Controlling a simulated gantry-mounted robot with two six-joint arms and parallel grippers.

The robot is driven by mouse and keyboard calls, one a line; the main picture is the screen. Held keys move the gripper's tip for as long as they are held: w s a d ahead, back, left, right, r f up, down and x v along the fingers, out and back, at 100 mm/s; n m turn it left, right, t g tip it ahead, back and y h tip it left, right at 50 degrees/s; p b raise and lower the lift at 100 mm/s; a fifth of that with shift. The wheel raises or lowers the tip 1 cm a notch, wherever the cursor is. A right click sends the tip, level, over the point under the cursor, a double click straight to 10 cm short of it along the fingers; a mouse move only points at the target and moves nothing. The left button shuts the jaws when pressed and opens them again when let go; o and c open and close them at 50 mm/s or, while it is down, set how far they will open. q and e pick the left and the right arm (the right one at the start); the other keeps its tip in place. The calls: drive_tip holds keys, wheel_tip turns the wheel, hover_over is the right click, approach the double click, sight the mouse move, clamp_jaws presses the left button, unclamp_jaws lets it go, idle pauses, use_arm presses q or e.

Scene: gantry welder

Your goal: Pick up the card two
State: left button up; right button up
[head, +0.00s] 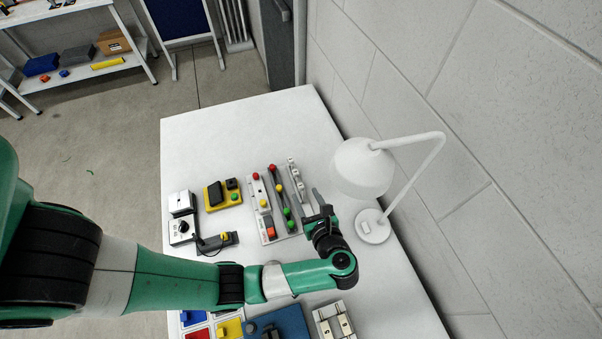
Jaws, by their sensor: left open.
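My left arm comes in from the left across the white table. My left gripper (318,204) is open and empty, above the right side of the table, beside a grey panel with coloured knobs (271,204). A light grey holder (320,317) with two cream pieces bearing dark marks stands at the bottom edge of the view, on the near side of my arm. I cannot read the marks well enough to tell whether one is card two. My right gripper is not in view.
A white lamp (364,167) stands right of my left gripper, close to the wall. A yellow block (222,195) and a grey-white device with a dial (181,218) lie left of the panel. Coloured trays (197,325) and a blue block (284,322) lie near. The far tabletop is clear.

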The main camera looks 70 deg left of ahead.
sight(296, 174)
use_arm(q)
drive_tip(key=x, duration=1)
drive_tip(key=shift+w+a+r+b, duration=0.1)
drive_tip(key=shift+a+r+b, duration=0.15)
drive_tip(key=shift+a+b, duration=0.1)
clamp_jaws()
